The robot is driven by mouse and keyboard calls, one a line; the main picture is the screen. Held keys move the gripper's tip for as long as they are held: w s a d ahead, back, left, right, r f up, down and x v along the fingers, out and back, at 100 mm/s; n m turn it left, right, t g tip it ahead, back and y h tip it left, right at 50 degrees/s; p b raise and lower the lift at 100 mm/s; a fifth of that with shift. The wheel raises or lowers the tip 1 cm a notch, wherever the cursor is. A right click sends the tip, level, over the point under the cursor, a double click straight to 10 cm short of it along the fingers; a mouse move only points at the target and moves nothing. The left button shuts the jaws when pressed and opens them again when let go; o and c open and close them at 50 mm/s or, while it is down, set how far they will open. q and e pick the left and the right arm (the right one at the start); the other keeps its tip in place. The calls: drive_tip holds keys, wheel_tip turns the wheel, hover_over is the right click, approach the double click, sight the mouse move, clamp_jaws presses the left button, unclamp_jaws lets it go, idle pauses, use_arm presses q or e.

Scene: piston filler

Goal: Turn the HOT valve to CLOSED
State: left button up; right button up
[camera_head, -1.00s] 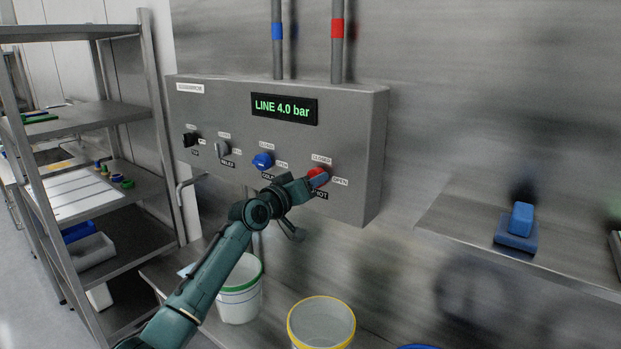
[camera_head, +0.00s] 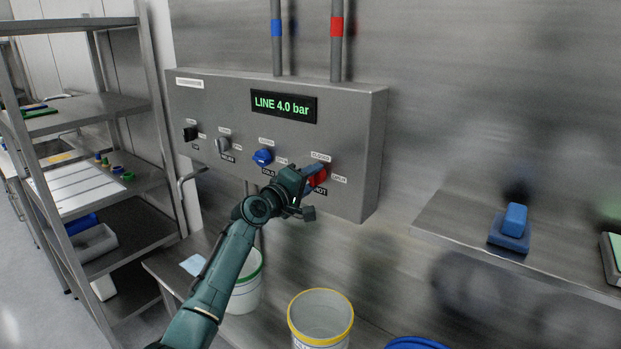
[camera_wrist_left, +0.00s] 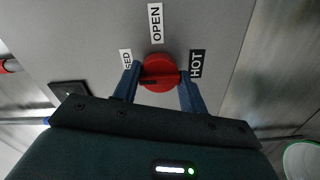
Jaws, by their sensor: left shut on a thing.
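The red HOT valve knob (camera_head: 321,174) is at the right end of the grey wall panel (camera_head: 355,130). Its CLOSED label (camera_head: 320,156) is above it, OPEN (camera_head: 339,178) to its right and HOT below. My left gripper (camera_head: 313,180) is at the knob and partly hides it in the head view. In the left wrist view, the red knob (camera_wrist_left: 160,68) sits between the blue fingers, which are shut on it. A dark mark shows on the knob's lower left there, on the CLOSED label's side. The right gripper is not in view.
The blue COLD knob (camera_head: 263,157) is close left of my gripper, with grey and black knobs further left. The display (camera_head: 284,105) reads LINE 4.0 bar. Buckets, including a yellow-rimmed one (camera_head: 320,318), stand below. A shelf rack (camera_head: 110,160) is at left.

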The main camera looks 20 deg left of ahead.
use_arm(q)
drive_tip(key=shift+n, duration=0.3)
drive_tip(key=o, duration=1)
drive_tip(key=b+v, duration=0.1)
drive_tip(key=v, duration=1.2)
drive_tip(key=shift+s, duration=0.1)
drive_tip(key=s+d+f+m+g+y, duration=0.1)
drive_tip(key=s+d+f+m+g, duration=0.3)
drive_tip(key=f, duration=0.7)
drive_tip(key=s+f+m+y, duration=0.1)
drive_tip(key=s+f+y, duration=0.1)
drive_tip(key=s+f, duration=0.6)
drive_tip(key=s+d+f+m+g, duration=0.1)
drive_tip(key=s+d+f+m, duration=0.1)
drive_tip(key=s+f, duration=0.3)
drive_tip(key=s+d+f+m+g, duration=0.1)
drive_tip(key=s+d+f+m, duration=0.1)
drive_tip(key=s+f+m, duration=0.2)
drive_tip(key=s+d+f+m+g, duration=0.1)
drive_tip(key=s+d+f+m, duration=0.1)
drive_tip(key=s+f, duration=0.5)
drive_tip(key=shift+s+d+m, duration=0.15)
drive_tip(key=shift+s+m, duration=0.05)
drive_tip(key=shift+s, duration=0.6)
drive_tip(key=shift+s+d+m, duration=0.15)
drive_tip(key=shift+s+m, duration=0.05)
drive_tip(key=shift+s, duration=0.6)
